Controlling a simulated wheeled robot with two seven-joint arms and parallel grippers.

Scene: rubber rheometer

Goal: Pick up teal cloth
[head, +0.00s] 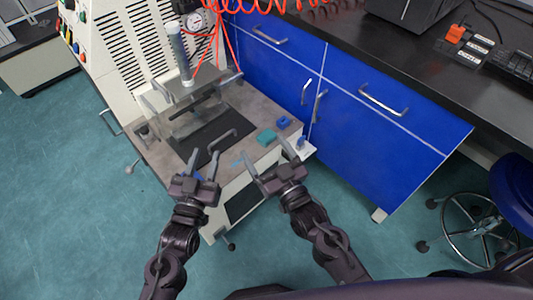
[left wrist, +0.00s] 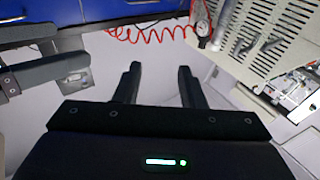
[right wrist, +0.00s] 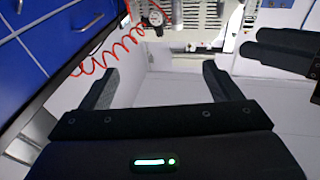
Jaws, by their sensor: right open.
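A small teal cloth (head: 266,136) lies folded on the right side of the machine's grey worktop in the head view. My right gripper (head: 265,149) is open and empty, in front of the cloth in the picture and apart from it as far as I can tell. My left gripper (head: 204,154) is open and empty, to the left of the cloth, over the front of the worktop. The left fingers (left wrist: 158,72) stand closer together than the right fingers (right wrist: 158,78) in the wrist views. The cloth cannot be made out in either wrist view.
A blue item (head: 284,122) lies just behind the cloth. A dark mat (head: 212,137) with a handle covers the worktop's middle. The machine's clear guard and press (head: 187,100) stand behind. Blue cabinets (head: 350,110) close off the right, with red coiled hoses (head: 255,8) above.

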